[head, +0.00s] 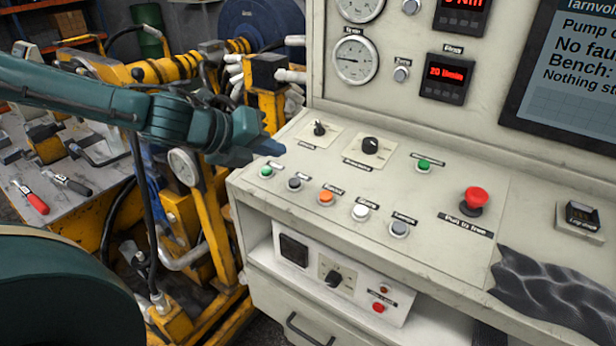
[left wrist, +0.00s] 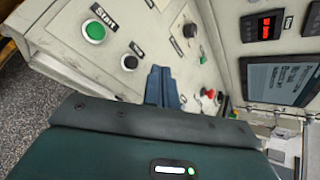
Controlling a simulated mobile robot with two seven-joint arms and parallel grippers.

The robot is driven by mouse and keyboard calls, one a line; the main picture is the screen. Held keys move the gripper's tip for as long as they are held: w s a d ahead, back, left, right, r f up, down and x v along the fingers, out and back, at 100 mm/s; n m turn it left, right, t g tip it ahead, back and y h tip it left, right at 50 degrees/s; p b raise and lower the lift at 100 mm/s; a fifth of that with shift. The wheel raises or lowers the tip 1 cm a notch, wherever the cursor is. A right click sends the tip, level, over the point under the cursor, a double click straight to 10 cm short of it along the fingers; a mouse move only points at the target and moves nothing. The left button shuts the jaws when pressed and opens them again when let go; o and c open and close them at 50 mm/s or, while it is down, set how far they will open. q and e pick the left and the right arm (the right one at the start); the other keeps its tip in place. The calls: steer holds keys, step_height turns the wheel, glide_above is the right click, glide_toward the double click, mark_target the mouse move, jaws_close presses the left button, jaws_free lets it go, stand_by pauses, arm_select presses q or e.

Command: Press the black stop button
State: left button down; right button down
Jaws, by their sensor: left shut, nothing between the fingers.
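The dark stop button (head: 294,184) sits on the sloped control panel, just right of the green start button (head: 266,172). In the left wrist view the stop button (left wrist: 130,62) shows near the green start button (left wrist: 95,31), a little left of my fingertips. My left gripper (head: 273,148) comes in from the left, its closed fingers empty, over the panel's left end, above and behind the start button in the picture. Its fingers also show in the left wrist view (left wrist: 161,75). They appear apart from the stop button. My right gripper is not in view.
An orange button (head: 326,198), a white button (head: 361,212) and a grey button (head: 399,228) continue the row. Two black knobs (head: 370,146) lie behind. A red mushroom button (head: 476,197) stands further right. Yellow machinery (head: 185,225) and a gauge (head: 184,167) lie left of the panel.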

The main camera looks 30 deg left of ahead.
mark_target(295, 183)
arm_select(q)
steer(key=shift+w+d+r+m, duration=0.25)
steer(key=shift+r+m, duration=0.1)
steer(key=shift+r, duration=0.1)
steer(key=shift+w+d+r+m, duration=0.2)
steer(key=shift+w+r+m, duration=0.1)
steer(key=shift+r, duration=0.2)
steer(key=shift+w+d+r+m, duration=0.2)
steer(key=shift+r+m, duration=0.15)
steer(key=shift+r, duration=0.1)
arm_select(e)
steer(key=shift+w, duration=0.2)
arm_select(q)
steer(key=shift+f, duration=0.1)
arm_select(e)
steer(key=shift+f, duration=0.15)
